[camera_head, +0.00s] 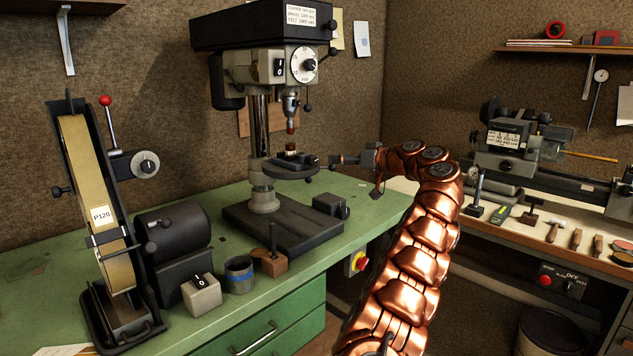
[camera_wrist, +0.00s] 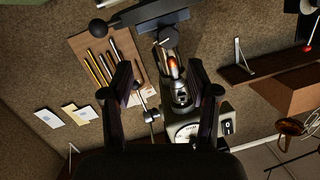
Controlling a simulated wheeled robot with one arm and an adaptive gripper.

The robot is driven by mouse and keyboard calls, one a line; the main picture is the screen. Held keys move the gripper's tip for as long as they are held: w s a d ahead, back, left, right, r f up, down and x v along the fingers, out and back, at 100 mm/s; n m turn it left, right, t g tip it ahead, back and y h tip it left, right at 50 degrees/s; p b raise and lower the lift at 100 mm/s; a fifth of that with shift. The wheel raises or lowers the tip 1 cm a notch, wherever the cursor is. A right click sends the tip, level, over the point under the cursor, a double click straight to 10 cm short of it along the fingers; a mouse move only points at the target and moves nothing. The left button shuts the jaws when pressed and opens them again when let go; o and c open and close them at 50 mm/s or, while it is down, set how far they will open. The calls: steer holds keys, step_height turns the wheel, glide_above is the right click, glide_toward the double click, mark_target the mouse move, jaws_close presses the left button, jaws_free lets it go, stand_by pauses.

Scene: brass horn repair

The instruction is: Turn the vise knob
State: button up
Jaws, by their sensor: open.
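The drill press vise (camera_head: 288,157) is a small dark block on the round table under the chuck, with a reddish piece at its top. Its knob is too small and dark to pick out surely in the head view. My gripper (camera_head: 338,160) is just right of the vise, at about the same height, and looks apart from it. In the wrist view, my open gripper (camera_wrist: 160,68) has two dark fingers spread with nothing held. That view is upside down. A black ball (camera_wrist: 97,27) on a dark bar shows at its top left; I cannot tell whether it is the knob.
The drill press chuck (camera_head: 291,104) hangs above the vise. The belt sander (camera_head: 92,205) stands on the green bench (camera_head: 196,332) at left. The lathe (camera_head: 520,150) and small tools are on the right bench. Between vise and gripper there is a narrow free gap.

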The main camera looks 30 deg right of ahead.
mark_target(314, 160)
steer(key=w+a+n+t+b, duration=0.1)
steer(key=w+b, duration=0.1)
steer(key=w+a+f+b, duration=0.1)
steer(key=w+b, duration=0.1)
steer(key=b, duration=0.1)
steer(key=w+a+n+t+b, duration=0.1)
steer(key=w+a+b, duration=0.1)
steer(key=b, duration=0.1)
steer(key=shift+w+f+n+t+h, duration=0.2)
steer(key=shift+w+n+t+h, duration=0.1)
steer(key=shift+w+h, duration=0.1)
steer(key=shift+w+a+f, duration=0.15)
steer(key=shift+w+a, duration=0.05)
steer(key=shift+w, duration=0.35)
jaws_close()
stand_by(0.4)
